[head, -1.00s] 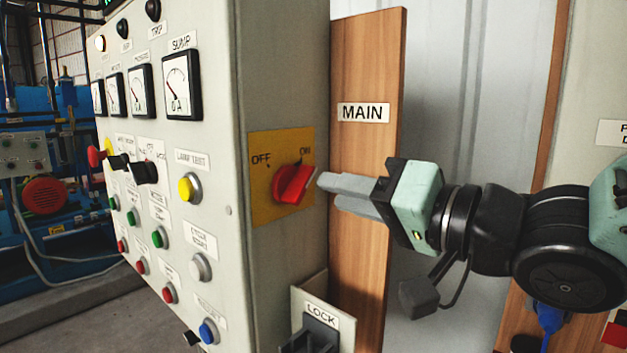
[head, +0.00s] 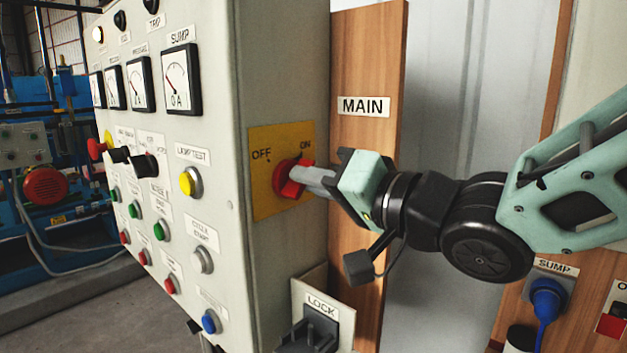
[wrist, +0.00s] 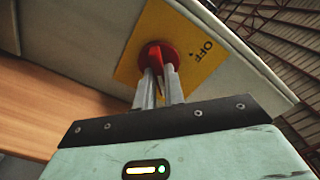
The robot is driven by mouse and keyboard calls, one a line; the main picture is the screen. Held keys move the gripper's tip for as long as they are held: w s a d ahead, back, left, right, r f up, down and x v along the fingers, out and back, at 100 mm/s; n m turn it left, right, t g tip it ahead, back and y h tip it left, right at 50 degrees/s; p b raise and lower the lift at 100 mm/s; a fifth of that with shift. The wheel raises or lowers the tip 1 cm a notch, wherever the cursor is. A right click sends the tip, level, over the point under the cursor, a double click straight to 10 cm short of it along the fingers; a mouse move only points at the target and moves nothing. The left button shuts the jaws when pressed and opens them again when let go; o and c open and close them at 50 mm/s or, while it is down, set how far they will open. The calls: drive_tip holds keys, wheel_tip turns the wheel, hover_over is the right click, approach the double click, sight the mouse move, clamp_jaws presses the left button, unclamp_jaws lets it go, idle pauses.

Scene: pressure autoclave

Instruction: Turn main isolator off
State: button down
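The main isolator is a red rotary knob (head: 288,180) on a yellow plate (head: 264,212) fixed to the side of the grey cabinet. The plate reads OFF at upper left and ON at upper right. My gripper (head: 303,179) is at the knob, reaching in from the right. In the wrist view the red knob (wrist: 158,53) shows at the fingertips, and its raised handle stands between the two grey fingers (wrist: 158,80), which are apart. I cannot tell whether the fingers press on the handle. The handle's lower part and the ON mark are hidden in the wrist view.
A wooden board with a MAIN label (head: 363,106) stands just behind the gripper. A LOCK fitting (head: 316,325) sits below the isolator. The cabinet front (head: 222,120) at left carries buttons, selectors and gauges. A blue SUMP plug (head: 547,300) is at lower right.

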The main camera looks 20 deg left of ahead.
drive_tip(key=shift+s+a+f+n+b, duration=0.1)
drive_tip(key=shift+s+n+b, duration=0.05)
drive_tip(key=shift+n+b, duration=2.5)
drive_tip(key=shift+s+r+n+b, duration=0.1)
drive_tip(key=shift+n+b, duration=1.85)
drive_tip(key=shift+n, duration=1.25)
drive_tip(key=shift+s+a+f+n+b, duration=0.1)
drive_tip(key=shift+s+n+b, duration=0.05)
drive_tip(key=shift+n+b, duration=2.5)
drive_tip(key=shift+n, duration=0.6)
drive_tip(key=c, duration=1.5)
unclamp_jaws()
drive_tip(key=shift+p, duration=0.3)
drive_tip(key=shift+d, duration=0.1)
